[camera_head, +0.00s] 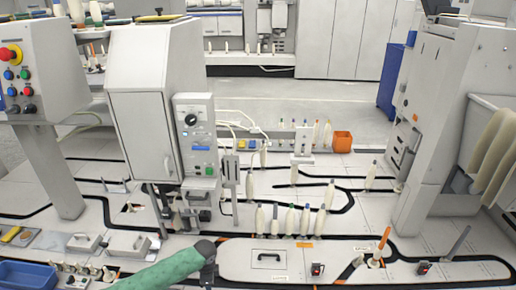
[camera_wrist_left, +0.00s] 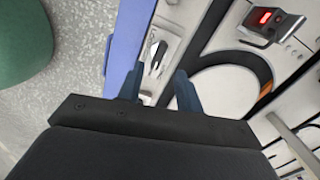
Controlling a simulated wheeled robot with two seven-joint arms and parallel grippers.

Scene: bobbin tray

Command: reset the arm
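My left arm (camera_head: 165,270), in a green sleeve, comes in from the lower left of the head view. It ends in a dark wrist and gripper (camera_head: 208,268) by the left end of a pale raised plate, near the front edge of the worktop. In the left wrist view the two blue-grey fingers of the left gripper (camera_wrist_left: 158,90) stand apart with nothing between them. Behind them lies a pale recess with a metal handle (camera_wrist_left: 157,58). The head view shows the fingers poorly. My right gripper is in neither view.
Several bobbins (camera_head: 290,218) stand along the black track (camera_head: 340,238). The pale plate (camera_head: 240,262) has a black handle. A blue bin (camera_head: 28,274) sits at front left. An orange-tipped spindle (camera_head: 383,240) stands at right. A grey machine cabinet (camera_head: 140,130) rises behind my arm.

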